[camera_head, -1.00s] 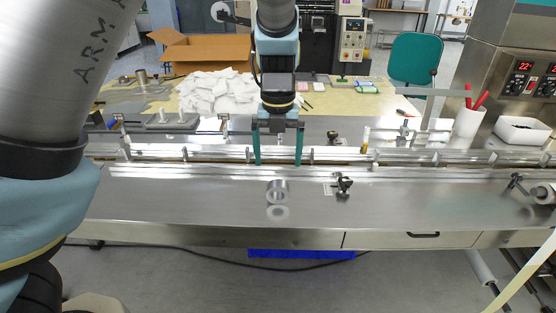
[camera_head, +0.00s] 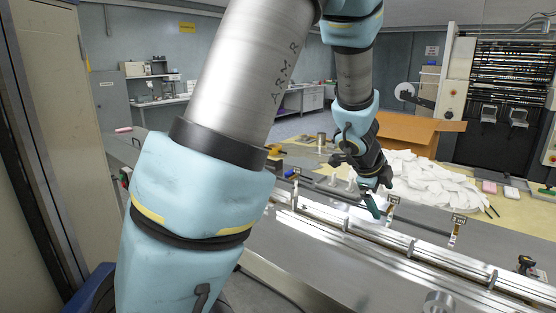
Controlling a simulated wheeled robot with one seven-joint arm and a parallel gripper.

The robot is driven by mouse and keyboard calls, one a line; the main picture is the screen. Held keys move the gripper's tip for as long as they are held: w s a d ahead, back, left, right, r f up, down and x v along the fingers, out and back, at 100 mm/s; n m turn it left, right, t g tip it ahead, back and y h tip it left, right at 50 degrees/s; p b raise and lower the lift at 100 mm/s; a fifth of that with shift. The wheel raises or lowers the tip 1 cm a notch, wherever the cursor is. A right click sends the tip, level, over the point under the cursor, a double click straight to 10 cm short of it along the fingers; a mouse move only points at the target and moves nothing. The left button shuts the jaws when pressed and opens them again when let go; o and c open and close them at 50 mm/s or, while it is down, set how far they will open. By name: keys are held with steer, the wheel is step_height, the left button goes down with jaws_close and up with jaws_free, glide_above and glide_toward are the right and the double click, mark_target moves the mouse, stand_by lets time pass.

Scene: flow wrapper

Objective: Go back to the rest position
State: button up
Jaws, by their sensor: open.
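My gripper (camera_head: 380,204) hangs from my raised arm above the rails of the flow wrapper (camera_head: 372,240), in the right half of the head view. Its teal fingers point down and to the right. They are small and seen nearly side-on, and nothing shows held between them. My arm's upper link fills the middle of the view and hides part of the machine and the room behind it.
A metal ring (camera_head: 438,302) sits on the steel table at the bottom edge. A pile of white packets (camera_head: 430,180) and an open cardboard box (camera_head: 408,130) lie behind the rails. A tall cabinet (camera_head: 75,100) stands close at the left.

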steer(key=w+a+n+t+y, duration=0.25)
steer(key=a+n+y, duration=0.25)
steer(key=a+n, duration=1.35)
steer(key=s+a+f+n+g, duration=0.2)
steer(key=s+a+n+g, duration=0.3)
steer(key=s+a, duration=0.7)
steer(key=shift+s+a+n+y, duration=0.3)
steer(key=shift+a+n, duration=0.55)
steer(key=shift+a, duration=0.2)
